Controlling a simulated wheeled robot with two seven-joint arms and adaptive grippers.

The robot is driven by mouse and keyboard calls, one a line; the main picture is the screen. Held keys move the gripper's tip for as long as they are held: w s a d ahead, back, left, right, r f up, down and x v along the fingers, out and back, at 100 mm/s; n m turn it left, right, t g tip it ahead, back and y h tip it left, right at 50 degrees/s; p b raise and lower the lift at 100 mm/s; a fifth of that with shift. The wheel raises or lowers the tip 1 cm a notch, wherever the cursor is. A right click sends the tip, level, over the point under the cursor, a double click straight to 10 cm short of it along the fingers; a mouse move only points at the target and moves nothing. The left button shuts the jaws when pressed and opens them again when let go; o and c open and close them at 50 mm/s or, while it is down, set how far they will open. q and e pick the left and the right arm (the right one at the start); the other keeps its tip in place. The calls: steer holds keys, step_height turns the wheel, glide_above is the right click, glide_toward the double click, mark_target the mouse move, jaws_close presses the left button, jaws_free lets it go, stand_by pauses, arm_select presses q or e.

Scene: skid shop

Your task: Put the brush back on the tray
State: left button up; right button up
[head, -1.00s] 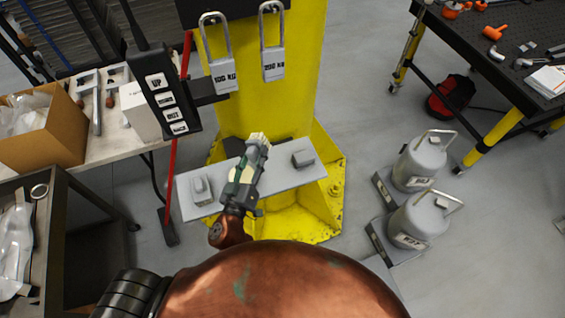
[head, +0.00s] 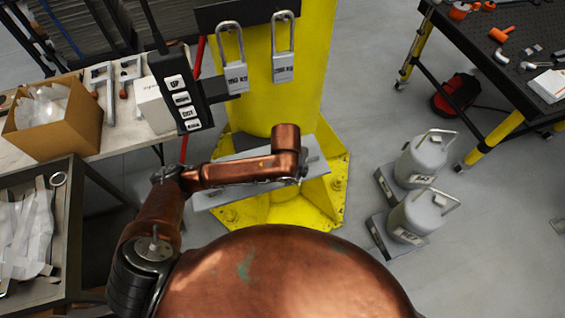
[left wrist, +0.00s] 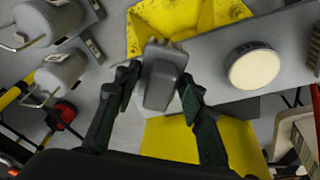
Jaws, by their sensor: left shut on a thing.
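In the head view my left arm reaches over the long grey tray (head: 318,164) at the foot of the yellow column. My own wrist hides the left gripper and the middle of the tray there. In the left wrist view my left gripper (left wrist: 160,85) is shut on a grey block-shaped thing (left wrist: 162,77), which seems to be the brush; its far edge looks bristly. The tray (left wrist: 212,55) lies beyond and to the right of it. I cannot tell whether the brush touches the tray. My right gripper is not in view.
A round cream disc (left wrist: 253,66) appears over the tray in the left wrist view. A labelled control pendant (head: 180,95) and two padlock-shaped weights (head: 232,75) hang close beyond my arm. Two grey canisters (head: 418,212) stand on the floor at right. A cardboard box (head: 55,120) sits at left.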

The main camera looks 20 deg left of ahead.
arm_select(q)
steer(key=s+a+r+m+g, duration=0.1)
steer(key=s+a, duration=0.2)
steer(key=a, duration=0.1)
steer(key=shift+y, duration=0.3)
steer(key=w+a+f, duration=0.1)
steer(key=w+f, duration=0.2)
steer(key=w, duration=0.1)
steer(key=w+a+f, duration=0.1)
steer(key=w+f, duration=0.2)
steer(key=w, duration=0.2)
steer(key=w+a+f, duration=0.1)
steer(key=w+f, duration=0.3)
steer(key=shift+w+a+p, duration=0.25)
steer(key=shift+w+p, duration=0.05)
steer(key=shift+w, duration=0.05)
step_height(320, 180, down, 3)
steer(key=shift+r, duration=0.1)
steer(key=o, duration=1)
steer(key=shift+s, duration=0.1)
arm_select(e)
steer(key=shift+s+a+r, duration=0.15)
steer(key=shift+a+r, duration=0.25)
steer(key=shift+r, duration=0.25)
